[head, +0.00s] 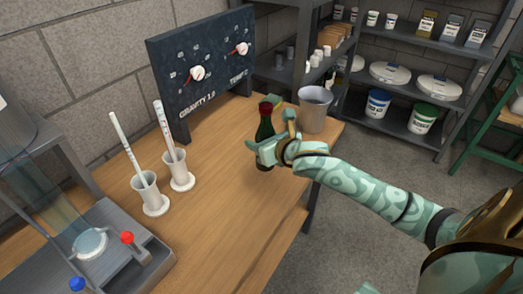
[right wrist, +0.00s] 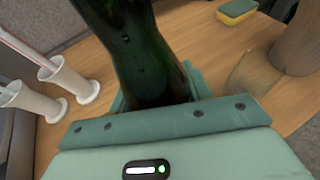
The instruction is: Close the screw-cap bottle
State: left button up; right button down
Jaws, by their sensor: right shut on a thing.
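A dark green bottle (head: 265,128) with a dark red top stands roughly upright near the far right part of the wooden table (head: 225,215). My right gripper (head: 264,152) is shut on the bottle's body. In the right wrist view the bottle (right wrist: 145,55) rises between the jaws, and its upper end is cut off by the frame edge. I cannot tell whether the red top is a cap, or whether the bottle's base touches the table. My left gripper is not in view.
A grey bucket (head: 314,108) stands just right of the bottle. A dark panel with two knobs (head: 205,70) is behind. Two white cylinders (head: 150,195) hold thin tubes at left. A yellow-green sponge (right wrist: 237,11) lies near the bucket. The table's middle front is clear.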

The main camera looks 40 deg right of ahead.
jog(key=f+b, duration=0.1)
jog(key=f, duration=0.2)
jog(key=f+b, duration=0.1)
jog(key=shift+w+d+f+b, duration=0.15)
jog(key=shift+w+d+b, duration=0.05)
jog(key=shift+w+b, duration=0.2)
jog(key=c, duration=0.6)
grip_release()
jog(key=shift+c, duration=0.2)
jog(key=shift+s+r+p, duration=0.3)
jog(key=p+v, duration=0.4)
jog(key=v, duration=0.7)
jog(key=shift+s, duration=0.2)
